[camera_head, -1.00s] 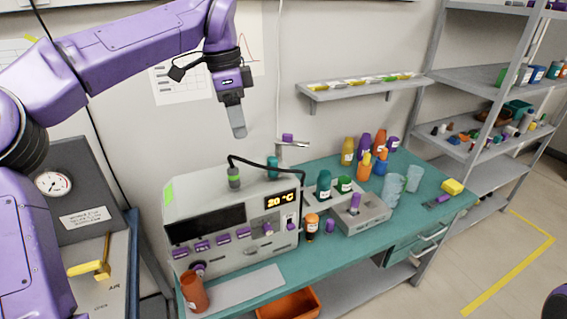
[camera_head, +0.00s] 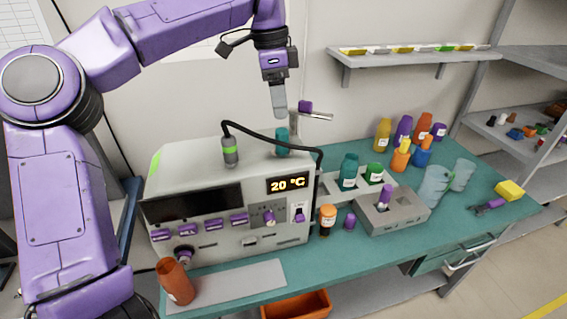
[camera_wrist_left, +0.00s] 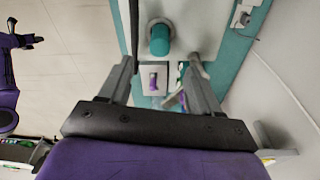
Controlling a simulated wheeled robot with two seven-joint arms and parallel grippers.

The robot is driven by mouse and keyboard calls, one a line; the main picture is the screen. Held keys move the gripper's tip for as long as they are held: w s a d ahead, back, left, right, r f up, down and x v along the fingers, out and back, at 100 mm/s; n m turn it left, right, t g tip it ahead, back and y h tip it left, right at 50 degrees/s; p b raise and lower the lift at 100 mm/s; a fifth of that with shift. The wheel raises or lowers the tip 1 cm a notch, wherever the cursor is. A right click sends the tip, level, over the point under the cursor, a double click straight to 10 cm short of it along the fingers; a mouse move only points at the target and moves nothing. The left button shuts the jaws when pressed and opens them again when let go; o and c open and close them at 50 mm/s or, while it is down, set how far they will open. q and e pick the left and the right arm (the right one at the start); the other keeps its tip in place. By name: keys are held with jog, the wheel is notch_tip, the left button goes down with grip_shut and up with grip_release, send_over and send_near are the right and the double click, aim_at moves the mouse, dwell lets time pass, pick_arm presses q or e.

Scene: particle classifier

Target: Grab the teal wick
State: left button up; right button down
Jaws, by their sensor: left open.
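The teal wick (camera_head: 282,141) is a short teal cylinder standing upright on top of the grey machine (camera_head: 230,165), right of its black cable plug. In the left wrist view a teal cylinder (camera_wrist_left: 160,39) shows beyond my fingertips, roughly midway between them; it looks like the same wick.
Teal and green bottles (camera_head: 348,171) and a grey box (camera_head: 393,212) stand right of the machine.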

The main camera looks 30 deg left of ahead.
aim_at(282, 130)
pick_arm(q)
notch_tip(282, 130, down, 4)
jog(key=shift+w+d+f+p, duration=0.1)
jog(key=shift+d+f+p, duration=0.05)
jog(key=shift+p, duration=0.2)
jog(key=f+p, duration=0.2)
jog(key=f, duration=0.3)
jog(key=shift+d, duration=0.2)
jog(key=shift+w+f, duration=0.1)
jog(key=shift+f, duration=0.3)
grip_shut()
